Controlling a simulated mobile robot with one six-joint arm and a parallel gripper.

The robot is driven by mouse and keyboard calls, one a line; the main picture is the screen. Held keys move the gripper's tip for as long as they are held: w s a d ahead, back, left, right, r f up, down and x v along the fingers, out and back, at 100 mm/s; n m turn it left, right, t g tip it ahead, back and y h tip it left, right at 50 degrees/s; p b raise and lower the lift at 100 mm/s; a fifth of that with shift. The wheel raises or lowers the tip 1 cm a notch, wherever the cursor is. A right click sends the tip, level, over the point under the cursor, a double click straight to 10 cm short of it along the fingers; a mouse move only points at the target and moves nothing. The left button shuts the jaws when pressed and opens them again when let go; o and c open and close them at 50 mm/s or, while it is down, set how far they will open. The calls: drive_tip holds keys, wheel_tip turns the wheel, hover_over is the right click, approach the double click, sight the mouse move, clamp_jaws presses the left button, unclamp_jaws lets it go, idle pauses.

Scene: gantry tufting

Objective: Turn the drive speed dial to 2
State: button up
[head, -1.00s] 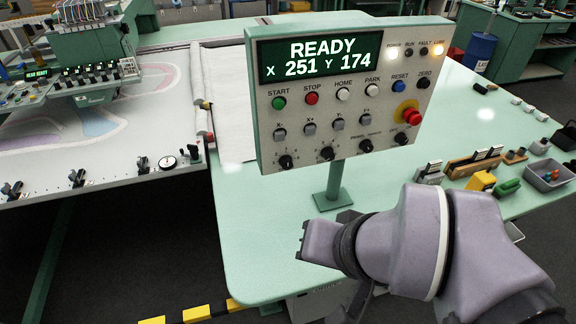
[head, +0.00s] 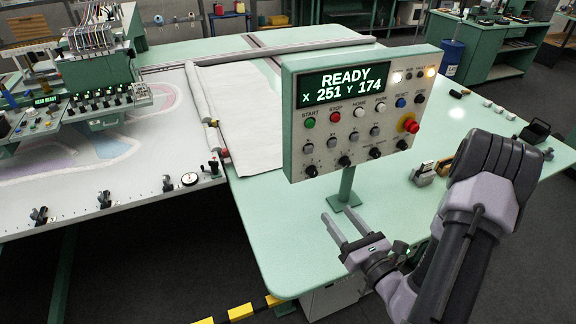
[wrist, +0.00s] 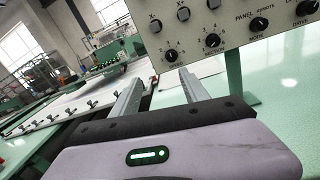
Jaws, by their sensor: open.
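The control panel (head: 352,110) stands on a post on the green table, its display reading READY, X 251 Y 174. Along its lower edge is a row of black dials: the far-left dial (head: 311,171), the second dial (head: 344,161), and two more to the right. In the wrist view, the far-left dial (wrist: 171,55) and second dial (wrist: 212,40) have number scales; their labels and exact pointer settings are too small to read surely. My gripper (head: 335,211) is open and empty, below and in front of the panel, apart from the dials. Its fingers (wrist: 160,74) point toward the panel's lower left.
A red emergency stop (head: 410,125) sticks out at the panel's right. The panel post (head: 347,185) stands close behind my fingers. The tufting bed (head: 150,185) lies to the left. The green table top (head: 262,225) left of the post is clear.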

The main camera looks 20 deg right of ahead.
drive_tip(key=d+f+m+h, duration=0.1)
drive_tip(key=b, duration=0.4)
approach(314, 175)
drive_tip(key=w, duration=0.9)
drive_tip(key=shift+w+a, duration=0.1)
drive_tip(key=shift+a, duration=0.1)
clamp_jaws()
